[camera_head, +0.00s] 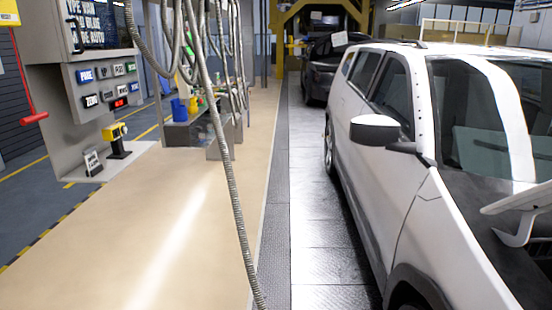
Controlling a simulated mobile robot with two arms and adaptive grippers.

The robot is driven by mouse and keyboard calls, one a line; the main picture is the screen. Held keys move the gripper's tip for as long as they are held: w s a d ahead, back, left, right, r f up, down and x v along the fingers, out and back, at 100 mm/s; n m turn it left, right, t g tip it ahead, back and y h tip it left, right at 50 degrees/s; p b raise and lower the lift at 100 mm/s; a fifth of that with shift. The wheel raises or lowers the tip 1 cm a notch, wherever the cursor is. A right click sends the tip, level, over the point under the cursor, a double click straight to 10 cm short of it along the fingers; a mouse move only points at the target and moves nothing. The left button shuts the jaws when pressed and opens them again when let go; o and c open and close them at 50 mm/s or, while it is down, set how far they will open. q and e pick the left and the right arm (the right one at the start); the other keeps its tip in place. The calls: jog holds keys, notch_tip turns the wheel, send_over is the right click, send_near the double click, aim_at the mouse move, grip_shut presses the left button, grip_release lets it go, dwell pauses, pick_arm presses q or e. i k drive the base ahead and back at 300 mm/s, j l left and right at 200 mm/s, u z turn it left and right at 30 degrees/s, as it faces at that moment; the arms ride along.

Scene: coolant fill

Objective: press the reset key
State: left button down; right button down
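A grey control panel (74,107) stands at the upper left. It carries two rows of small keys in blue, white and dark colours, and a small red-lit display (119,103). The key labels are too small to read surely, so I cannot tell which is the reset key. Neither of my grippers is in view.
A screen (100,24) with partly cropped text is above the keys. A yellow-and-black device (115,131) and a small sign (93,163) are on the ledge below. Grey hoses (222,150) hang right of the panel. A white car (400,150) fills the right. The beige floor (150,230) is clear.

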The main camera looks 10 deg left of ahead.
aim_at(133, 86)
jog(key=i, duration=1.05)
jog(key=i+u, duration=0.1)
jog(key=i, duration=1)
jog(key=i+l+u, duration=0.15)
jog(key=i+u, duration=0.3)
jog(key=i+l+u, duration=0.3)
jog(key=i+u, duration=0.2)
jog(key=i+l+u, duration=0.65)
jog(key=l+u, duration=0.3)
